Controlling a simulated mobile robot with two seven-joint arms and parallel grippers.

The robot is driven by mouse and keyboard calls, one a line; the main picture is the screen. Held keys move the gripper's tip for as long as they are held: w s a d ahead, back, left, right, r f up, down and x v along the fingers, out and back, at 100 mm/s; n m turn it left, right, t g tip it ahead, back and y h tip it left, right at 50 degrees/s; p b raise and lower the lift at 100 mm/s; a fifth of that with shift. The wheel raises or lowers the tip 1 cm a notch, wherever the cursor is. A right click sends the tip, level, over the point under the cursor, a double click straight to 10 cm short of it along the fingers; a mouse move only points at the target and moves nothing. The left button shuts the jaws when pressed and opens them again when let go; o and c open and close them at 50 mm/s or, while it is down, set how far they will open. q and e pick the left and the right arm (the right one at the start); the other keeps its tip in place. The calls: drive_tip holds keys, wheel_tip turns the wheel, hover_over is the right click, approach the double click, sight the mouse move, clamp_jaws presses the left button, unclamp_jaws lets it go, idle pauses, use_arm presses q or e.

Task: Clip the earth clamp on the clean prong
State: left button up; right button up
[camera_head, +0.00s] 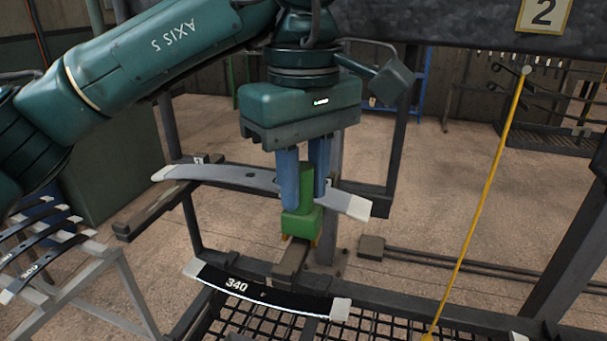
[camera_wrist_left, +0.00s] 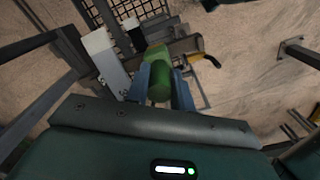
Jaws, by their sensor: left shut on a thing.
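My left gripper (camera_head: 304,205) has its blue fingers shut on the green earth clamp (camera_head: 302,222), which hangs upright with small orange jaws at its lower end. The jaws are at the top of a short grey-brown prong (camera_head: 291,264); I cannot tell whether they grip it or only hover there. In the left wrist view the clamp (camera_wrist_left: 157,60) lies between the fingers, its far end hiding the contact. Another prong (camera_head: 152,210) sticks out at the left, under a grey leaf spring. Which prong is clean is hard to tell. My right gripper is not in view.
A grey leaf spring (camera_head: 235,177) passes behind the fingers. A black spring marked 340 (camera_head: 237,285) lies just in front of the prong. A rack of black springs (camera_head: 42,245) stands at the left. Open floor lies behind.

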use_arm(q)
drive_tip(key=shift+f+b, duration=0.35)
drive_tip(key=shift+f, duration=0.2)
drive_tip(key=o, duration=1)
drive_tip(key=shift+c, duration=0.2)
